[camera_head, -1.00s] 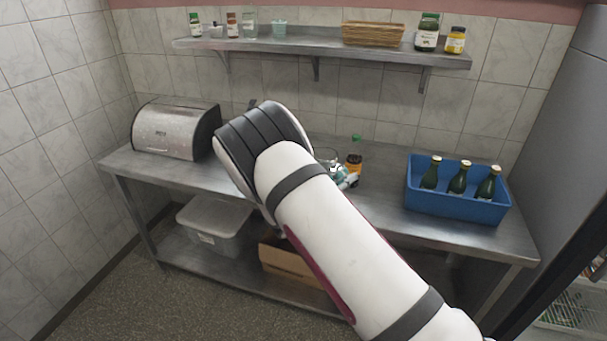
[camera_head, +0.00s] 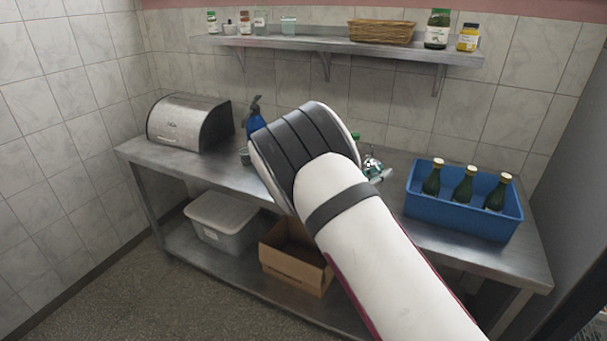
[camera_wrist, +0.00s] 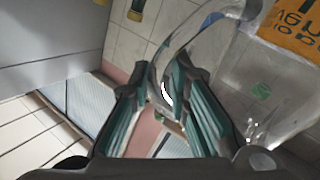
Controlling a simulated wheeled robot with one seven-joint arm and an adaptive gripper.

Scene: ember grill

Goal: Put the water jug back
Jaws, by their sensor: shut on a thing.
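The water jug (camera_wrist: 222,75) is clear and shows at the right of the wrist view. Its curved handle passes between the fingers of my gripper (camera_wrist: 165,88), which are shut on it. An orange patch with dark lettering shows at the jug's upper right; I cannot tell whether it is on the jug or behind it. In the head view my arm hides most of the gripper and jug. Only a small clear and teal bit shows past the arm's right side, above the steel table (camera_head: 410,232).
A blue crate (camera_head: 460,218) with several dark bottles stands on the table's right. A metal bread box (camera_head: 190,122) and a blue spray bottle (camera_head: 256,124) stand on the left. A wall shelf (camera_head: 335,45) holds jars and a wicker basket (camera_head: 382,31). A cardboard box (camera_head: 297,262) sits below.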

